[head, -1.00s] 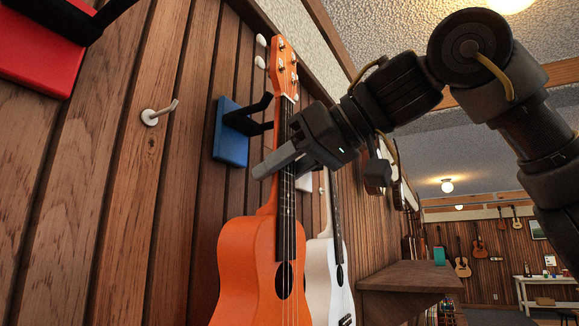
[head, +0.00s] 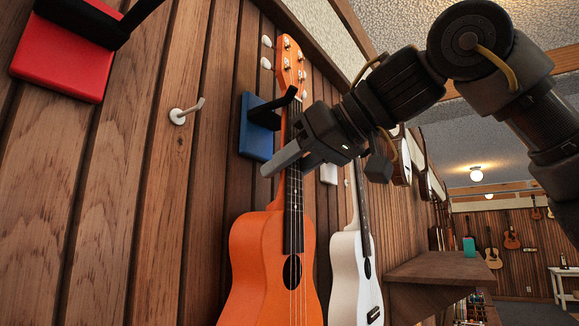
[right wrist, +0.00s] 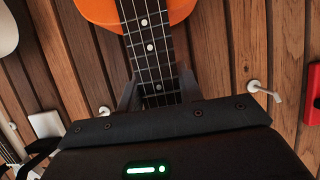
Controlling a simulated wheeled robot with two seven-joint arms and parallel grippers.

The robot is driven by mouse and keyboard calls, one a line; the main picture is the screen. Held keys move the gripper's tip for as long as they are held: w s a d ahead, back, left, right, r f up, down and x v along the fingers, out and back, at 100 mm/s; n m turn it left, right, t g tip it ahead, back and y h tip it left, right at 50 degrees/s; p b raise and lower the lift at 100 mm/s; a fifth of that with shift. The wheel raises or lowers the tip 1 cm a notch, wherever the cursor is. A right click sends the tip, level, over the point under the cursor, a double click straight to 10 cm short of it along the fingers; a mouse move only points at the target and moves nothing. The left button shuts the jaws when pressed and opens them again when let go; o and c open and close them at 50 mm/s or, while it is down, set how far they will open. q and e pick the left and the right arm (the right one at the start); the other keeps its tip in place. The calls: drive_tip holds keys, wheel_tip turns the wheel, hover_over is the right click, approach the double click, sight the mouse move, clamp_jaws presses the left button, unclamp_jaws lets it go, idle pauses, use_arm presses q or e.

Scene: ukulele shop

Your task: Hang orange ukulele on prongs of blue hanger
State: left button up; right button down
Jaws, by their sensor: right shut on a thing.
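The orange ukulele (head: 262,262) is upright in front of the plank wall, headstock up. My right gripper (head: 285,160) is shut on its neck, below the headstock. In the right wrist view the neck (right wrist: 150,45) lies between my right gripper's two fingers (right wrist: 158,92). The blue hanger (head: 256,141) is on the wall just left of the neck. A black prong reaches from it and its tip overlaps the neck just below the headstock. The other prong is largely hidden, and I cannot tell whether the neck is between the prongs. My left gripper is out of view.
A white ukulele (head: 347,275) hangs close behind on the right. A red hanger (head: 65,55) is at upper left, with a white hook (head: 178,117) between it and the blue one. A brown shelf (head: 440,268) juts out at lower right.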

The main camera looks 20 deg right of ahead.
drive_tip(key=shift+f, duration=0.1)
drive_tip(key=shift+f+b, duration=1.05)
drive_tip(key=shift+b, duration=0.1)
drive_tip(key=shift+w, duration=0.1)
drive_tip(key=shift+s+d, duration=0.2)
drive_tip(key=shift+s, duration=0.05)
drive_tip(key=shift+s+d, duration=0.25)
drive_tip(key=shift+s, duration=0.15)
drive_tip(key=c, duration=0.9)
unclamp_jaws()
drive_tip(key=shift+o, duration=0.2)
